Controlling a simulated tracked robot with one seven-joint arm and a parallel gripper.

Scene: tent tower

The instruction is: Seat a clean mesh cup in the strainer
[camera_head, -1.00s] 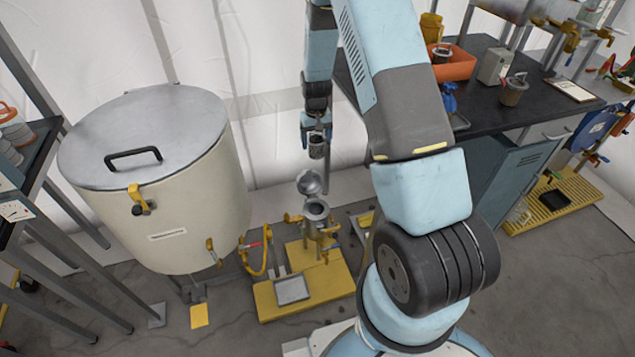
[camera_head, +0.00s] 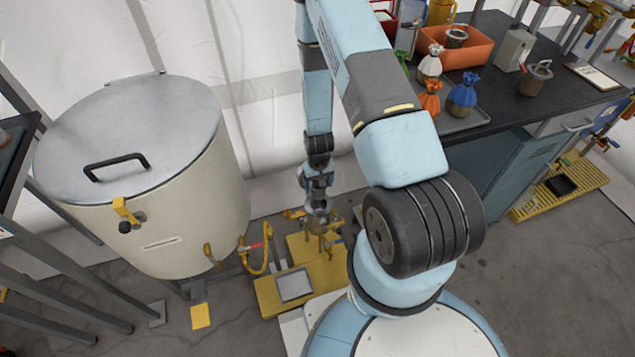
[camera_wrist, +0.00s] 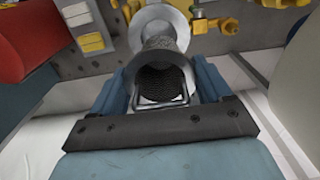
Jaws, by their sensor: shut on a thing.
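My gripper (camera_head: 317,182) points down just above the strainer (camera_head: 322,226), a small metal housing with yellow fittings on a yellow base plate. In the wrist view my gripper (camera_wrist: 163,88) is shut on a mesh cup (camera_wrist: 160,72), a grey cylinder with dark mesh and a wire handle between the blue jaws. The cup lines up with the strainer's round metal mouth (camera_wrist: 178,32) beyond it. I cannot tell whether the cup's far end is inside the mouth. The strainer's lid is hard to make out behind my gripper in the head view.
A large cream tank (camera_head: 165,190) with a grey lid stands left of the strainer. A square tray (camera_head: 294,285) lies on the base plate. On the dark bench (camera_head: 490,105) at right are an orange bin (camera_head: 455,58), several tied bags and another cup (camera_head: 535,78).

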